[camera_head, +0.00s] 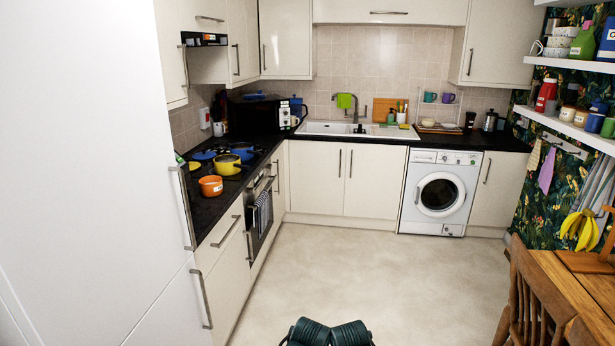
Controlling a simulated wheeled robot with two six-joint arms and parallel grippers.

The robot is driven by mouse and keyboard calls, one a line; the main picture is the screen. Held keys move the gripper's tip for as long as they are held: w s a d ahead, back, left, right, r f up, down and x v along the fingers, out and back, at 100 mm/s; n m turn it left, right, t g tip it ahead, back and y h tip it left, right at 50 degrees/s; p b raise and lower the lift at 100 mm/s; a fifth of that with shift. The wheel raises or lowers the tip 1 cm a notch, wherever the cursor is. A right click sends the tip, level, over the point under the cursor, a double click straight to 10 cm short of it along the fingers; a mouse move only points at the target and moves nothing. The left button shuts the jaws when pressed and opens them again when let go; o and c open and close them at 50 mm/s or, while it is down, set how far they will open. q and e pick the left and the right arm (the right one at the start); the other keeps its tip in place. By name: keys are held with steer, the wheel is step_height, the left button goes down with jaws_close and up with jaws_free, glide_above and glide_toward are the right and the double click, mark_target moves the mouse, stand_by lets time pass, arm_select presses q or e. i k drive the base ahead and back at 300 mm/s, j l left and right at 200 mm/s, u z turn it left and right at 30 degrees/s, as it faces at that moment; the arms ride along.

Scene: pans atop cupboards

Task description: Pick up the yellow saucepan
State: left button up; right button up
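The yellow saucepan (226,165) stands upright on the black hob at the left, far in front of me. Its handle points to the right, toward the counter's front edge. Two dark rounded parts, which look like my own body, show at the bottom edge of the head view. No gripper fingers can be made out, and nothing of mine is close to the saucepan.
An orange pot (210,186) stands nearer than the saucepan, and blue cookware (242,154) sits behind it. A tall white cupboard (90,180) flanks the left. A wooden chair (540,300) and table (580,285) stand right. The middle floor (340,260) is clear.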

mark_target(226, 164)
steer(key=i+l+u, duration=0.1)
steer(key=i, duration=0.5)
steer(key=i+l+u, duration=0.15)
steer(key=i+l, duration=0.15)
steer(key=i, duration=0.35)
steer(key=i+l+u, duration=0.1)
steer(key=i+l, duration=0.2)
steer(key=i, duration=0.3)
steer(key=i+l+u, duration=0.15)
steer(key=i+l, duration=0.15)
steer(key=i, duration=0.25)
steer(key=i+l+u, duration=0.1)
steer(key=i+l, duration=0.3)
steer(key=i, duration=0.2)
